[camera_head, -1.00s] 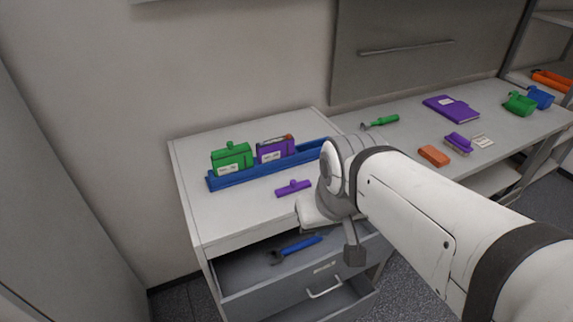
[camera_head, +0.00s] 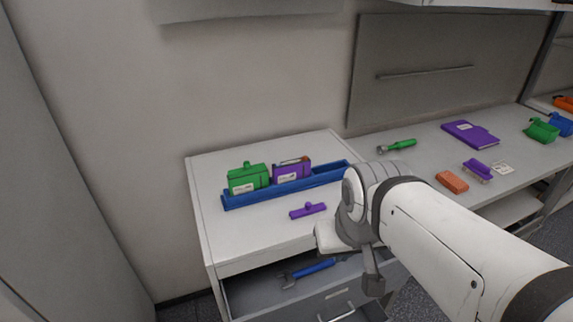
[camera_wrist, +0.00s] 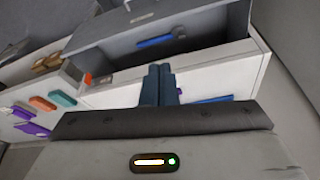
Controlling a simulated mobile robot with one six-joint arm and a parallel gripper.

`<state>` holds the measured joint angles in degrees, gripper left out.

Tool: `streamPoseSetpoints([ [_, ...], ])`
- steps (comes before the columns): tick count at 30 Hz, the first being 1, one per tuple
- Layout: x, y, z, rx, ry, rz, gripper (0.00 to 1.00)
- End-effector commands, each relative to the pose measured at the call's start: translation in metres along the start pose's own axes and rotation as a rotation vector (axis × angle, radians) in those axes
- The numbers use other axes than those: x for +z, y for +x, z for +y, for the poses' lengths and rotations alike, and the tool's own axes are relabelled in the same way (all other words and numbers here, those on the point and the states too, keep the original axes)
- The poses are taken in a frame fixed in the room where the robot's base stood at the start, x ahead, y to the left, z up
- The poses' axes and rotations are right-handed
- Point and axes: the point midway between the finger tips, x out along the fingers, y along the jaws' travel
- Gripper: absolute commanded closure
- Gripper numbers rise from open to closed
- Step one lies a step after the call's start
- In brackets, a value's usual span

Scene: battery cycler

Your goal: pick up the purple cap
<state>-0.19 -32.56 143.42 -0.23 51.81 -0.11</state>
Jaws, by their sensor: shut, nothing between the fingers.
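The purple cap (camera_head: 308,210) lies on the white cabinet top, in front of the blue tray. It is a flat bar with a small raised knob. In the wrist view a small purple patch (camera_wrist: 178,91) just right of the fingers is probably the cap, mostly hidden. My gripper (camera_wrist: 159,70) is shut and empty, its dark fingers together. In the head view my arm stands to the right of the cap, and the fingers cannot be made out there.
The blue tray (camera_head: 228,202) holds a green box (camera_head: 248,178) and a purple box (camera_head: 292,171). Below the cap, an open drawer (camera_head: 248,300) holds a blue tool (camera_head: 315,267). On the bench at right are a green tool (camera_head: 398,145), purple folder (camera_head: 470,134) and orange block (camera_head: 452,182).

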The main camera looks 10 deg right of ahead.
Motion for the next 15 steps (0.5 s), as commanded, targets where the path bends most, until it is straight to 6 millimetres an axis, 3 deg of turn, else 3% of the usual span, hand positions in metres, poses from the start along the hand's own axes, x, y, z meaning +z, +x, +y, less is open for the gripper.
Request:
streamPoseSetpoints([
  [15,0.0000,0.0000,0.0000,0.000,0.000,0.000,0.98],
])
